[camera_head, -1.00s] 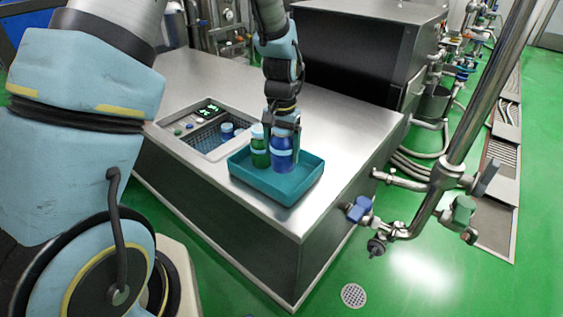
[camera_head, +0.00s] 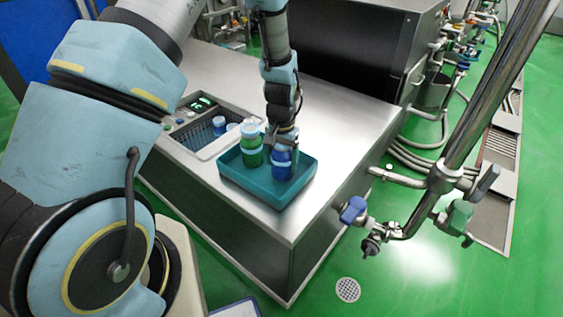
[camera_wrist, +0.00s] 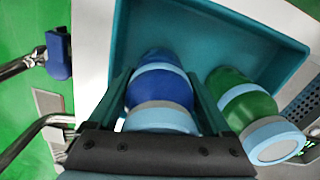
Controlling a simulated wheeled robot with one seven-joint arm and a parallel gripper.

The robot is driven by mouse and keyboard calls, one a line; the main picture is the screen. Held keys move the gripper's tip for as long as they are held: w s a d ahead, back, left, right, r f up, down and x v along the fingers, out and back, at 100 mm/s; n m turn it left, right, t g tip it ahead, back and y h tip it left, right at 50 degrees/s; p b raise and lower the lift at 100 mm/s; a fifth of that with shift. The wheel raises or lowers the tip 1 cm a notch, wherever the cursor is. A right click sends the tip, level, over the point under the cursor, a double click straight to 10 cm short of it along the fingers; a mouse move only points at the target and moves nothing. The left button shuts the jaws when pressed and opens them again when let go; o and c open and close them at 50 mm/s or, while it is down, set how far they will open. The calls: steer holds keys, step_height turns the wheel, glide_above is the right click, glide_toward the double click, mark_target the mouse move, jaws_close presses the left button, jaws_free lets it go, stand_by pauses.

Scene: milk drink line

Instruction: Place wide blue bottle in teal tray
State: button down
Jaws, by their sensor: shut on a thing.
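The wide blue bottle (camera_head: 281,165) has a light blue band and stands inside the teal tray (camera_head: 262,193), toward its right part. My gripper (camera_head: 281,148) is shut on the bottle from above. In the wrist view the blue bottle (camera_wrist: 158,88) sits between the two fingers (camera_wrist: 165,105), with the tray (camera_wrist: 200,25) around it. A green bottle (camera_head: 251,154) with a light blue cap stands in the tray to the left of the blue one. I cannot tell whether the blue bottle's base touches the tray floor.
A sunken basket (camera_head: 203,141) in the steel counter (camera_head: 335,125) holds other bottles, one of them blue (camera_head: 219,126). A control panel is beside it. Bare counter lies right of the tray. Metal pipes with valves (camera_head: 353,210) stand off the counter's right side.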

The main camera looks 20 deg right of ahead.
steer(key=shift+f, duration=0.75)
steer(key=shift+f, duration=0.15)
jaws_free()
